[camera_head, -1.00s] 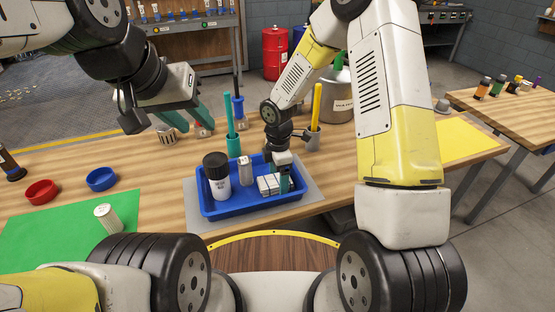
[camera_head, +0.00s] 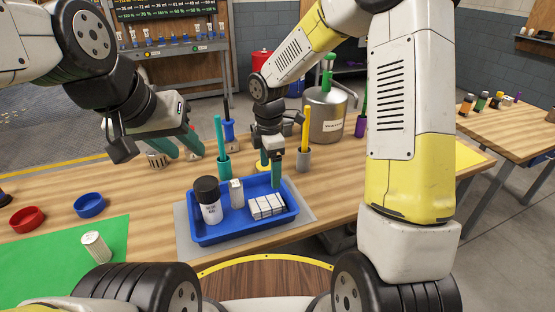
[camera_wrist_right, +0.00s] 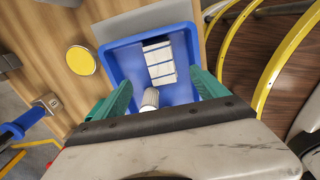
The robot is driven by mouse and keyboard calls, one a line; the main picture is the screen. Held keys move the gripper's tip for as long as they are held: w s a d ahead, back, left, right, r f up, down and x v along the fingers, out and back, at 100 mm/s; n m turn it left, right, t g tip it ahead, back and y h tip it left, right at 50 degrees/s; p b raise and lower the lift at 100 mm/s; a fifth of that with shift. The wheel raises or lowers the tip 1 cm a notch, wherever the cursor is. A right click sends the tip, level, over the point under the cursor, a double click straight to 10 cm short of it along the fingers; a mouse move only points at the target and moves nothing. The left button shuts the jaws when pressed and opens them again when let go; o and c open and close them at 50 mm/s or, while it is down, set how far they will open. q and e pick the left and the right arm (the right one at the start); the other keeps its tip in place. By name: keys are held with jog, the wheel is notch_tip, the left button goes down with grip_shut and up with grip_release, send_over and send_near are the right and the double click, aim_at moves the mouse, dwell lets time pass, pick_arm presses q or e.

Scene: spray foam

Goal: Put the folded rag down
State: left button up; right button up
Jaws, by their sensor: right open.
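The folded rag (camera_head: 267,207), white with dark lines, lies flat in the right part of the blue tray (camera_head: 240,234). In the right wrist view the rag (camera_wrist_right: 159,62) lies on the floor of the tray, ahead of the fingertips. My right gripper (camera_head: 271,172) is above the tray's back right side, clear of the rag. In the right wrist view its teal fingers (camera_wrist_right: 160,88) are spread wide with nothing gripped. My left gripper (camera_head: 178,148) hangs over the table's back left, its fingers apart and empty.
A black-capped white can (camera_head: 211,212) and a smaller pale cylinder (camera_head: 236,193) stand in the tray. Another can (camera_head: 96,247) stands on the green mat (camera_head: 60,255).

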jog(key=s+d+r+m+t+y, duration=0.1)
jog(key=s+d+r+m+t, duration=0.2)
jog(key=s+d+r+m, duration=0.3)
jog(key=s+d+r+m+t+y, duration=0.1)
jog(key=s+d+r+m+t, duration=0.2)
jog(key=s+r+m, duration=0.9)
jog(key=d+r+m, duration=0.2)
jog(key=d, duration=0.1)
jog(key=shift+s+d+r+m, duration=0.15)
jog(key=shift+s+d+m, duration=0.05)
jog(key=shift+s+m, duration=0.15)
